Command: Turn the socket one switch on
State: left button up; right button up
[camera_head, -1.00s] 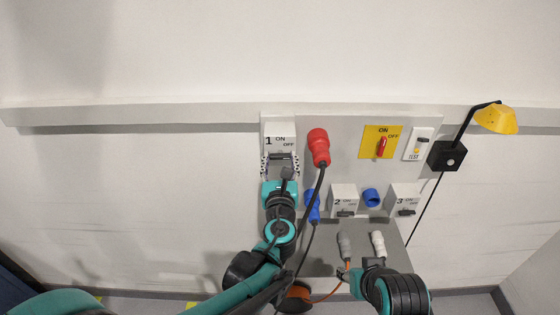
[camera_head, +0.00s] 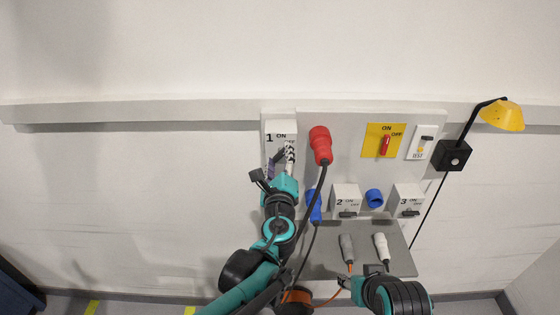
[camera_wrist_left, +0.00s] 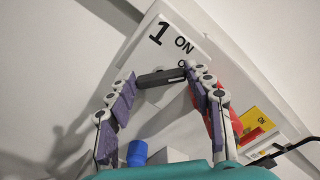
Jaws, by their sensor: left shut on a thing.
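Socket one is a pale box marked 1, ON and OFF (camera_head: 281,128) at the upper left of the grey panel. It also shows in the left wrist view (camera_wrist_left: 168,35). My left gripper (camera_head: 280,160) is in front of it, rolled at an angle. In the left wrist view its fingers (camera_wrist_left: 163,85) are shut on the ends of the dark switch handle (camera_wrist_left: 162,77). The handle lies at a slant to the printed label, and part of OFF is hidden. My right gripper (camera_head: 346,281) is low in front of the panel; its fingers are too small to read.
A red plug (camera_head: 321,146) with a black cable hangs just right of socket one. Sockets two (camera_head: 345,196) and three (camera_head: 408,198) are lower right. A yellow plate with a red switch (camera_head: 384,146) and a yellow lamp (camera_head: 502,116) are farther right. The wall left is clear.

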pick_arm(q)
jog(key=n+b, duration=0.1)
jog(key=n, duration=0.3)
jog(key=shift+f, duration=0.1)
jog(key=shift+f+n+b, duration=0.1)
jog(key=shift+n+b, duration=0.2)
jog(key=shift+n, duration=1.6)
jog(key=o, duration=1.1)
jog(key=shift+o, duration=0.2)
jog(key=shift+a, duration=0.1)
jog(key=s, duration=1.2)
